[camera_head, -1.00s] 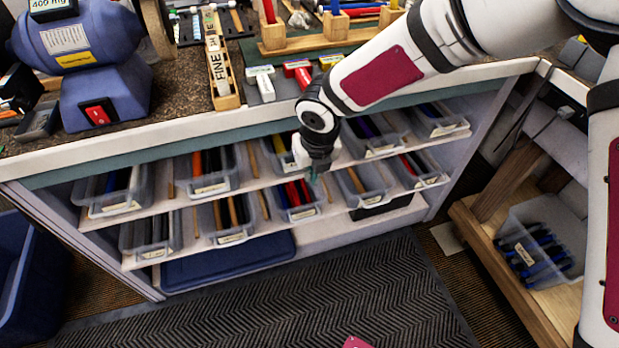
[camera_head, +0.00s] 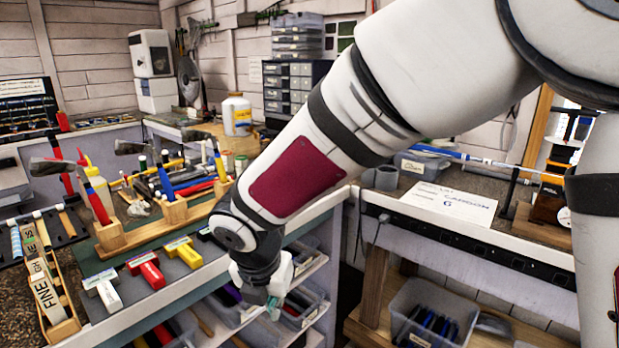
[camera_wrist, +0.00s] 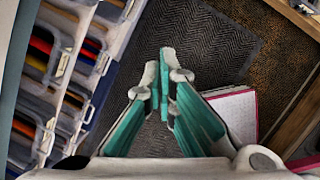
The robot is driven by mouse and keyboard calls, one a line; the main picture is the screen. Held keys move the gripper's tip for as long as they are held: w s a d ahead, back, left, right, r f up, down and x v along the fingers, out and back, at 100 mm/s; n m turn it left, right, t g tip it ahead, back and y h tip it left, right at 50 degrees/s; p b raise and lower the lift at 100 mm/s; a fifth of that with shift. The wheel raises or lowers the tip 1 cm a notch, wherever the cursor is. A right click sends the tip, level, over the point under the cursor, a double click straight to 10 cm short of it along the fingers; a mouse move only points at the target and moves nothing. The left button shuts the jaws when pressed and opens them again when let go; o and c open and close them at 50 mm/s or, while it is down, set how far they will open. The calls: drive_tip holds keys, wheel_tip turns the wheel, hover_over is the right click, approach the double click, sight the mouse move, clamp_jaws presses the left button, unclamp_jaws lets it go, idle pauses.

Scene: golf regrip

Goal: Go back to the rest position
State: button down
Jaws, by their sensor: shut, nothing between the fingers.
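My gripper (camera_head: 275,303) hangs at the end of my arm, in front of the shelves under the workbench. In the wrist view its teal fingers (camera_wrist: 165,82) are together, with nothing between them. They point down over the dark patterned mat (camera_wrist: 195,50), apart from the bins and the shelf edge. In the head view the gripper is partly hidden by its own wrist and looks small against the shelf.
Clear bins of grips (camera_wrist: 40,65) fill the shelves close by at left in the wrist view. The workbench carries wooden club holders (camera_head: 172,212) and coloured blocks (camera_head: 150,270). A low wooden stand at right holds a clear bin (camera_head: 432,310).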

drive_tip(key=s+d+r+m+h+p, duration=0.1)
drive_tip(key=s+d+r+m, duration=0.3)
drive_tip(key=d+r+m, duration=0.4)
drive_tip(key=s+d+r+m+h+p, duration=0.15)
drive_tip(key=s+d+r+m, duration=0.3)
drive_tip(key=d+m, duration=0.45)
drive_tip(key=s+d+r+m+y+p, duration=0.1)
drive_tip(key=s+d+r+m, duration=0.1)
drive_tip(key=s+d+m, duration=0.2)
drive_tip(key=s+d+r+m+y+p, duration=0.2)
drive_tip(key=s+d+m, duration=0.3)
drive_tip(key=s+m, duration=0.6)
drive_tip(key=shift+d+r+m, duration=0.15)
drive_tip(key=shift+r+m, duration=0.55)
drive_tip(key=shift+r, duration=0.15)
